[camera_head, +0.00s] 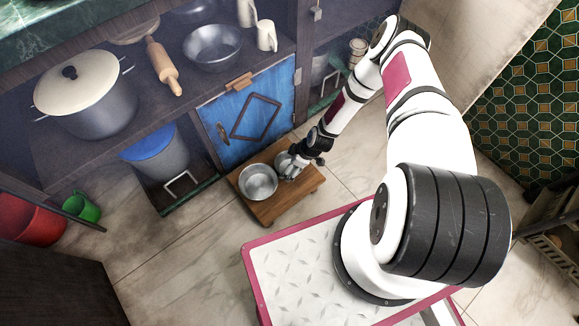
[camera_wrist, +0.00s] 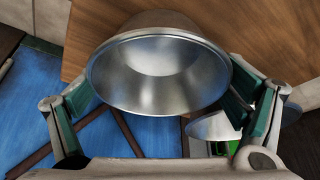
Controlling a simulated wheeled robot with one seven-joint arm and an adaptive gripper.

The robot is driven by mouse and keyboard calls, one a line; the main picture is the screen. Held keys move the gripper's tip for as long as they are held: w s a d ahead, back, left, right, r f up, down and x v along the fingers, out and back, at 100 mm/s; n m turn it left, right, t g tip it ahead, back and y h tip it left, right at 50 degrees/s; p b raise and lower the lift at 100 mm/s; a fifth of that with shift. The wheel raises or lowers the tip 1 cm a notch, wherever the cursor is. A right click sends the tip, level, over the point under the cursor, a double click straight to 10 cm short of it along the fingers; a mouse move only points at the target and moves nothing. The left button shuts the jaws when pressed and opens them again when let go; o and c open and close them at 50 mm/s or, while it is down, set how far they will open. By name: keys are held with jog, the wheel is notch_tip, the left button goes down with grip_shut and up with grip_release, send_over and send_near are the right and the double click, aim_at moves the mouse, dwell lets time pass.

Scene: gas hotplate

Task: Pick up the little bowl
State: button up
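The little bowl (camera_head: 283,160) is a metal bowl at the back right of a low wooden stool (camera_head: 270,213), partly hidden by my gripper in the head view. My gripper (camera_head: 291,170) is low at the stool, right at this bowl. In the wrist view a shiny metal bowl (camera_wrist: 160,62) fills the space between my spread fingers, over the wood (camera_wrist: 270,40). The fingers (camera_wrist: 160,105) are open on either side of it. Their tips are partly hidden, so contact cannot be told. A larger metal bowl (camera_head: 258,181) stands to the left on the stool.
A blue cabinet door (camera_head: 247,105) stands just behind the stool. Above it a shelf holds a lidded pot (camera_head: 87,100), a rolling pin (camera_head: 163,66) and another metal bowl (camera_head: 212,47). A blue-lidded bin (camera_head: 157,155) is at the left. Floor (camera_head: 165,265) left of the stool is clear.

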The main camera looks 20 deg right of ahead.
jog(key=c, duration=0.4)
